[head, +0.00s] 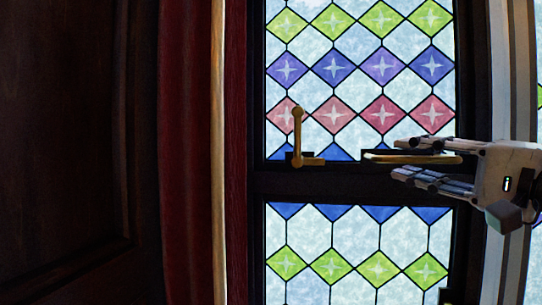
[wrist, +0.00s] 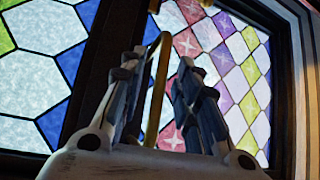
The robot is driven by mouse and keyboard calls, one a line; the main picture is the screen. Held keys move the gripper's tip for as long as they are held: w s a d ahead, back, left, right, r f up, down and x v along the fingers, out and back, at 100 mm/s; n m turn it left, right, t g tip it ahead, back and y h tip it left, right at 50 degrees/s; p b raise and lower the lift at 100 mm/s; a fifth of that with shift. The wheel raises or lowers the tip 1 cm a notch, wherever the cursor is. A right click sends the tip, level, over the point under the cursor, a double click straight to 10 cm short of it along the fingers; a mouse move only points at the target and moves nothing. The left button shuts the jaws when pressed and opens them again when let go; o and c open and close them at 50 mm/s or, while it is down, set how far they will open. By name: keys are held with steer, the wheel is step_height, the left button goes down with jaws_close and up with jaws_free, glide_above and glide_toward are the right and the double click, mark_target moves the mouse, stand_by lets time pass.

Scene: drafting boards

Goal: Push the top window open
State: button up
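The top window (head: 358,85) has leaded stained glass in a dark frame, with rows of green, purple and pink diamonds. It appears closed. A brass bar handle (head: 378,157) lies level along its bottom rail; it also shows in the wrist view (wrist: 163,62). My gripper (head: 399,158) comes in from the right with its fingers apart, one above and one below the bar in the head view. In the wrist view my gripper (wrist: 158,60) is open, and the bar appears between the fingers. Contact cannot be told.
A brass latch (head: 298,140) stands at the window's lower left. A lower stained-glass window (head: 350,255) sits below the dark crossbar (head: 350,184). A red curtain (head: 190,150) and a dark wood panel (head: 65,140) are at left.

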jaws_close()
stand_by(0.3)
stand_by(0.5)
